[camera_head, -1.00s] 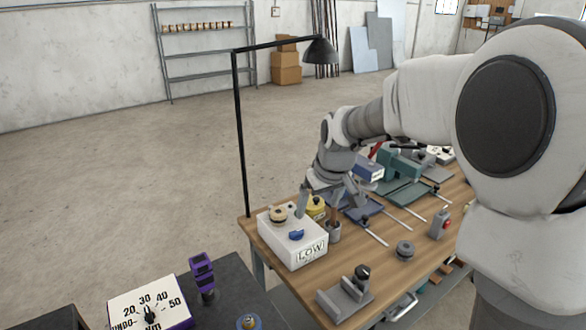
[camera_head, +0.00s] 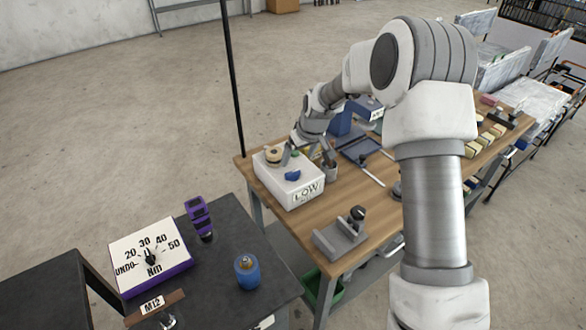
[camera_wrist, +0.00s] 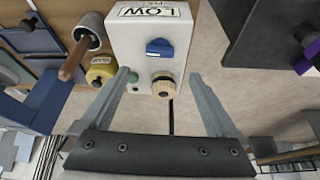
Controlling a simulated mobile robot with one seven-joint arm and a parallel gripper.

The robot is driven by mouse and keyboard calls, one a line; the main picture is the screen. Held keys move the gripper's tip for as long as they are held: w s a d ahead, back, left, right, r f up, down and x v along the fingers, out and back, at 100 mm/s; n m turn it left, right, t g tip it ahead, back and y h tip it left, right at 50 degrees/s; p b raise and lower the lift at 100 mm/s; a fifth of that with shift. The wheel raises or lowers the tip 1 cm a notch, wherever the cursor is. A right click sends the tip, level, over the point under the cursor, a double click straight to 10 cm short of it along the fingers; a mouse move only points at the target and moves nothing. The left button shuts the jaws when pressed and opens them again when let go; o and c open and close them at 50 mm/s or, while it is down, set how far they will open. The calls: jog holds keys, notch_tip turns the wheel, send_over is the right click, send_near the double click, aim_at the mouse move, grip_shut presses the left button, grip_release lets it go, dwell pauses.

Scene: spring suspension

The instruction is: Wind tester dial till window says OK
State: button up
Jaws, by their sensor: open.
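The tester is a white box (camera_head: 273,182) on the near left corner of the wooden bench, and its front window (camera_head: 305,193) reads LOW. On its top are a tan round dial (camera_head: 273,156) and a blue knob (camera_head: 292,175). In the wrist view the tan dial (camera_wrist: 163,86), the blue knob (camera_wrist: 159,48), a small green button (camera_wrist: 133,77) and the LOW window (camera_wrist: 150,10) show. My gripper (camera_wrist: 166,80) is open, its fingers spread either side of the dial, with a gap on both sides. I cannot tell its height above the dial.
A cup with a wooden handle (camera_wrist: 82,50) and a yellow container (camera_wrist: 101,70) stand close beside the tester. A grey fixture (camera_head: 341,236) sits at the bench's near edge. A dark table (camera_head: 227,230) holds a torque display (camera_head: 150,255) and a blue container (camera_head: 247,272).

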aim_at(292, 171)
jog(key=x, duration=0.9)
jog(key=shift+p, duration=0.3)
jog(key=c, duration=1.4)
